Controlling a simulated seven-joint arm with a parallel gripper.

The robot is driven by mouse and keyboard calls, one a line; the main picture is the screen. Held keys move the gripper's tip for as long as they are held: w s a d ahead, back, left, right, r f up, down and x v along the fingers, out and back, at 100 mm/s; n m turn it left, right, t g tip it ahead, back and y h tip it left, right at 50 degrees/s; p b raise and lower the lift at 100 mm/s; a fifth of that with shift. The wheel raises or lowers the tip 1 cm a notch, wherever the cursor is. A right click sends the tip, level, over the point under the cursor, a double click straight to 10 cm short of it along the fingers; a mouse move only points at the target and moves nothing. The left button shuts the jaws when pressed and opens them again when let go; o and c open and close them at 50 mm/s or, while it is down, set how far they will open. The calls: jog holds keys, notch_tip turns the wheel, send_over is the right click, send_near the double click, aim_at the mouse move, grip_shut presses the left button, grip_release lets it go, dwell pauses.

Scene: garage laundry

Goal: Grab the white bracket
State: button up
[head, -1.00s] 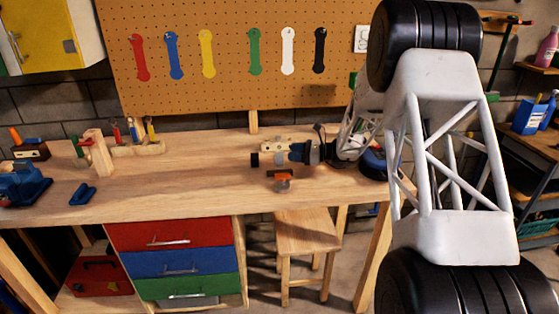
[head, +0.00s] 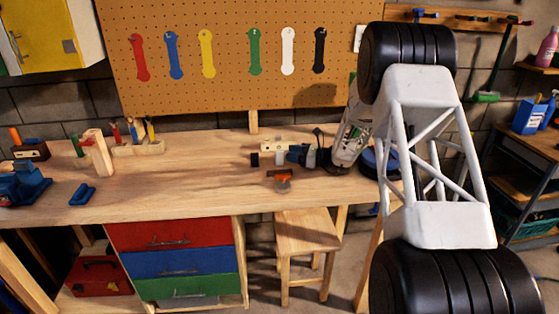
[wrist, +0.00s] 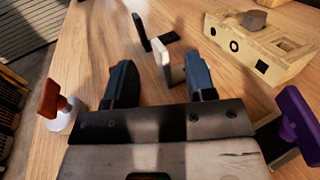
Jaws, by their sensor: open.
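The white bracket (wrist: 162,62) stands upright on the wooden workbench in the wrist view. My gripper (wrist: 161,66) is open, with one dark finger on each side of the bracket's line. The bracket shows in the gap between the fingertips, nearer the right finger. I cannot tell whether that finger touches it. No grip on it is visible. In the head view my gripper (head: 293,156) is low over the bench, pointing left, and the bracket is too small there to make out clearly.
A wooden block with holes (wrist: 255,50) is at right. A red-topped item (wrist: 52,100) is left of my gripper, and a purple item (wrist: 298,118) is at right.

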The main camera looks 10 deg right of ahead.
aim_at(279, 152)
jog(key=shift+w+a, duration=0.1)
jog(key=shift+a, duration=0.2)
jog(key=shift+x, duration=2.65)
jog(key=shift+f, duration=0.1)
grip_shut()
